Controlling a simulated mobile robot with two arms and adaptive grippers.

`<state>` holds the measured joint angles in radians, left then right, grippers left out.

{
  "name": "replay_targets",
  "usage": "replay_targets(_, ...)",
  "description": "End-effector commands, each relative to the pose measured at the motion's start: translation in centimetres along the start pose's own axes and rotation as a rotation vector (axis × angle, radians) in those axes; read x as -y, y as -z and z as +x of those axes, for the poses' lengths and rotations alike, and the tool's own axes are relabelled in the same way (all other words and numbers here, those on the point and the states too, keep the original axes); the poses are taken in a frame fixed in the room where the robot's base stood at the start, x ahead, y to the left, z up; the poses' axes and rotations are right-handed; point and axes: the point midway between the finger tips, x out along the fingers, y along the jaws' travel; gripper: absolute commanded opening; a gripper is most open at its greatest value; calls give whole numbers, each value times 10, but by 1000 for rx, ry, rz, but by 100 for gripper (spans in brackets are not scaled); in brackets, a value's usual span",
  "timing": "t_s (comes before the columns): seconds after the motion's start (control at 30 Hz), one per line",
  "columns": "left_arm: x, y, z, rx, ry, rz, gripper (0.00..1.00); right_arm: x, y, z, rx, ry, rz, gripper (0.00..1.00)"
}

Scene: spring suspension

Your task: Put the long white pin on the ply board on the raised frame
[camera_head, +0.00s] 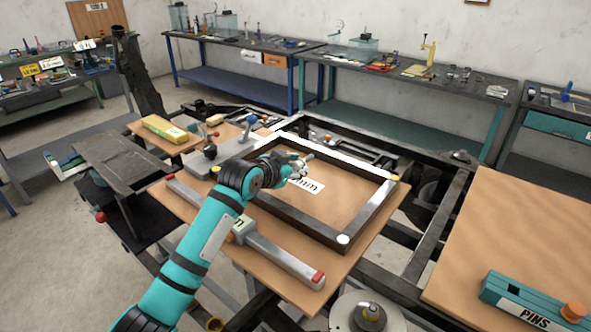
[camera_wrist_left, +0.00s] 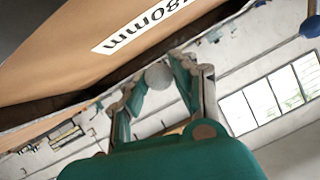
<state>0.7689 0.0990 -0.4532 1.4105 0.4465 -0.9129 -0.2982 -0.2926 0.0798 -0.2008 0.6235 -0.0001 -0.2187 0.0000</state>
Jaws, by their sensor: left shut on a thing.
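My left gripper (camera_head: 300,168) reaches over the dark rectangular frame (camera_head: 290,223) and is shut on a pale, round-ended piece, which looks like the white pin (camera_head: 309,157). In the left wrist view the pale round end (camera_wrist_left: 158,76) shows between the two fingers (camera_wrist_left: 160,85); its length is hidden. I cannot tell whether the pin touches the board. My right gripper is out of view.
A long grey bar with red ends (camera_head: 285,262) lies along the board's near edge. A yellow box (camera_head: 165,129) and a clamp-like tool (camera_head: 210,148) stand at the left. A teal box marked PINS (camera_head: 535,302) is on the right-hand wooden top (camera_head: 520,225), which is otherwise clear.

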Motion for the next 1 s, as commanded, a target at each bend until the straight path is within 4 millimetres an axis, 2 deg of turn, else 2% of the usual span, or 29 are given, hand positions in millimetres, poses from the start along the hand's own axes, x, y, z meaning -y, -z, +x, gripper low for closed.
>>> replay_targets(0.03, -2, -5, 2, 3, -2, -2, 0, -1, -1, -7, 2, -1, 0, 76)
replay_targets(0.2, -6, -17, 7, 0, -1, 0, 0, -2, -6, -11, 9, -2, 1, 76)
replay_targets(0.93, -9, -28, 12, 0, 0, 0, 0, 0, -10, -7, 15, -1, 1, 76)
replay_targets(0.97, -9, -28, 12, 1, -1, 0, 30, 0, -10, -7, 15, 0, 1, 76)
replay_targets(1.0, -9, -28, 12, 1, -1, 0, 36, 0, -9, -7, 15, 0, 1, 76)
